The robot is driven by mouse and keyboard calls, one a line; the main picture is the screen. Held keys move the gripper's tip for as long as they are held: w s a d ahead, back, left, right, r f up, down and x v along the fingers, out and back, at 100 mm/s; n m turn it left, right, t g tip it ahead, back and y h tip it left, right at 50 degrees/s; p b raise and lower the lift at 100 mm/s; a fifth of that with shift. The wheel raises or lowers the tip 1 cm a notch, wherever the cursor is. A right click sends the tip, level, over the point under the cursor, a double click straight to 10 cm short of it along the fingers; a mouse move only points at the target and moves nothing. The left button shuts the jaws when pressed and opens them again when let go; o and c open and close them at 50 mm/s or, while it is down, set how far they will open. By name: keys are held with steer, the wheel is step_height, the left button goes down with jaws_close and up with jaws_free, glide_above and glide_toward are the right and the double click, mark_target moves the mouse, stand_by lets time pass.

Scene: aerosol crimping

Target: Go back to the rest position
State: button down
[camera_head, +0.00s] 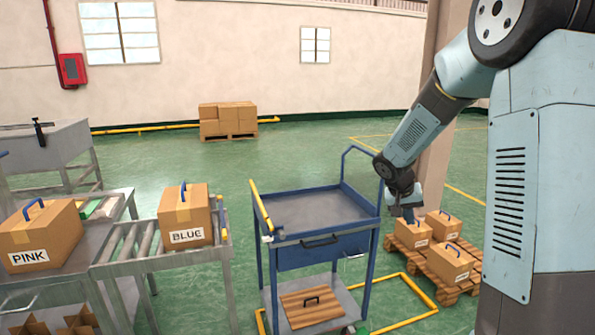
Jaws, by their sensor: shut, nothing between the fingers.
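My gripper (408,215) is at the end of my arm, which reaches down on the right side of the view. It is shut with nothing in it. It hangs just above the small cardboard boxes with blue handles on a wooden pallet. One small box (412,236) is right below it, and I cannot tell whether they touch. Other boxes stand beside it, one at the back (443,226) and one in front (451,263).
A blue cart (325,251) stands left of the pallet (475,287), with a wooden lid on its lower shelf. A roller conveyor (130,247) carries the BLUE box (186,217). The PINK box (40,238) is further left.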

steer(key=s+a+r+n+t+y, duration=0.1)
steer(key=s+a+r, duration=0.3)
steer(key=s+r, duration=1.05)
steer(key=s+a+n+t+y, duration=0.1)
steer(key=s+a+y, duration=0.1)
steer(key=s, duration=0.6)
steer(key=s+a+r+n+t+y, duration=0.1)
steer(key=s+a, duration=0.1)
steer(key=s, duration=0.7)
steer(key=shift+s+a+r+y, duration=0.15)
steer(key=shift+a+r+y, duration=0.1)
steer(key=shift+a+y, duration=0.15)
steer(key=shift+d, duration=0.1)
